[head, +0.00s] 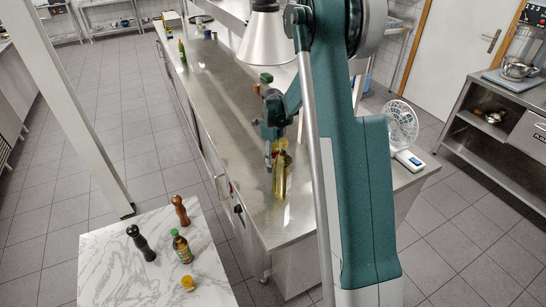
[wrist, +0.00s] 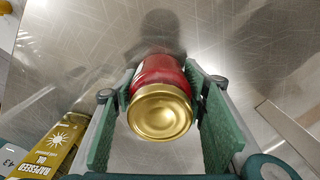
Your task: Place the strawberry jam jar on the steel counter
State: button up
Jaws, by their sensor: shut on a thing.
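The strawberry jam jar (wrist: 160,72) is red with a gold lid. In the wrist view it sits between the two green fingers of my gripper (wrist: 160,85), which is shut on it. The lid faces the wrist camera. The steel counter (wrist: 235,35) fills the background behind the jar, with a dark shadow beyond it. I cannot tell whether the jar touches the counter. In the head view my gripper (head: 272,135) is low over the long steel counter (head: 225,95); the jar is not clearly visible there.
A yellow rapeseed oil container (wrist: 50,148) stands close to my gripper, at the lower left in the wrist view. A white fan (head: 402,125) stands on the right of the counter. A marble table (head: 120,275) holds two mills, a bottle and a small yellow item. The counter's left stretch looks clear.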

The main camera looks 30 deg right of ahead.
jog(key=shift+f, duration=0.15)
jog(key=o, duration=1.2)
jog(key=shift+r, duration=2.95)
